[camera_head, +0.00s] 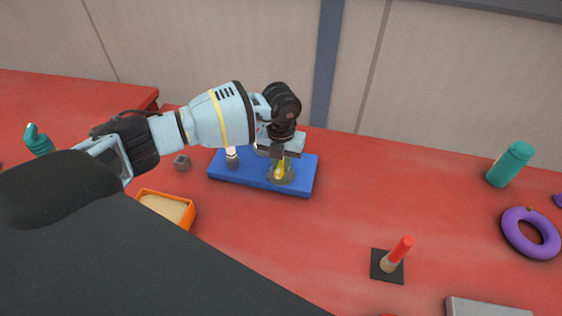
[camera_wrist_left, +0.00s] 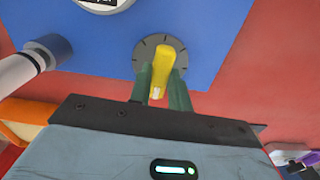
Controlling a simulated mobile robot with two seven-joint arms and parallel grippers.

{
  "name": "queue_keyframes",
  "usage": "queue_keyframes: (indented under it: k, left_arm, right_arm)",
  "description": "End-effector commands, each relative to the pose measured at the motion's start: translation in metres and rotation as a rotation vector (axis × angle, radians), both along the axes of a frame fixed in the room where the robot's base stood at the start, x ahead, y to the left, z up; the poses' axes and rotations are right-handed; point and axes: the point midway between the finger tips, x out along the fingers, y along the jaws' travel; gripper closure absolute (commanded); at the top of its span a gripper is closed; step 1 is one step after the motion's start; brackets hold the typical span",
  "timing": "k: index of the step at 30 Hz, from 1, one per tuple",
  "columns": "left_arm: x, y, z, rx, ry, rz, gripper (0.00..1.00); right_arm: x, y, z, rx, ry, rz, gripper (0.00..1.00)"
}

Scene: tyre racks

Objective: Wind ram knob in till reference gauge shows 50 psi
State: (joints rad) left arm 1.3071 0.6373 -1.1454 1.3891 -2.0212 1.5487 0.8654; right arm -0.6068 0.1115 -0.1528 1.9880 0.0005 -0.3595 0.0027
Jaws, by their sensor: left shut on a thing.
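A blue base board (camera_head: 230,174) lies on the red table and carries the gauge set. A yellow knob (camera_head: 279,168) stands on a grey marked dial (camera_head: 288,180) at the board's right part. In the left wrist view the yellow knob (camera_wrist_left: 162,71) sits between the green fingers of my left gripper (camera_wrist_left: 162,88), which is shut on it. A white gauge edge (camera_wrist_left: 103,3) shows at the top of that view, with its reading cut off. A grey-white cylinder (camera_wrist_left: 35,62) stands on the board, left of the dial. My right gripper is not in view.
An orange tray (camera_head: 190,216) and a small grey cube (camera_head: 182,162) lie left of the board. A red stick on a black base (camera_head: 388,268), a teal bottle (camera_head: 509,165) and a purple ring (camera_head: 514,237) stand to the right. The table between is clear.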

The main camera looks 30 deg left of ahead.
Motion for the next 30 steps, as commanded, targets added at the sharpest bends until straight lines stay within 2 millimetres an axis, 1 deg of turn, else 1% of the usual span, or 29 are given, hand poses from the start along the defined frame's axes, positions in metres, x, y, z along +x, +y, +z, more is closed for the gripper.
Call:
queue_keyframes:
  k: [8, 21, 30]
  left_arm:
    - [0.0006, 0.0001, 0.0010, 0.000, -0.002, -0.153, 1.00]
    - [0.0006, 0.0000, 0.0010, -0.001, -0.001, -0.516, 1.00]
    - [0.0005, 0.0002, 0.0006, 0.000, -0.001, -0.681, 1.00]
  right_arm:
    - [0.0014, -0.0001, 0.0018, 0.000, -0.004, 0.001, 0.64]
    - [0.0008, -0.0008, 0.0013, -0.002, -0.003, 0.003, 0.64]
    - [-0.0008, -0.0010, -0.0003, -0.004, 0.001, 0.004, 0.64]
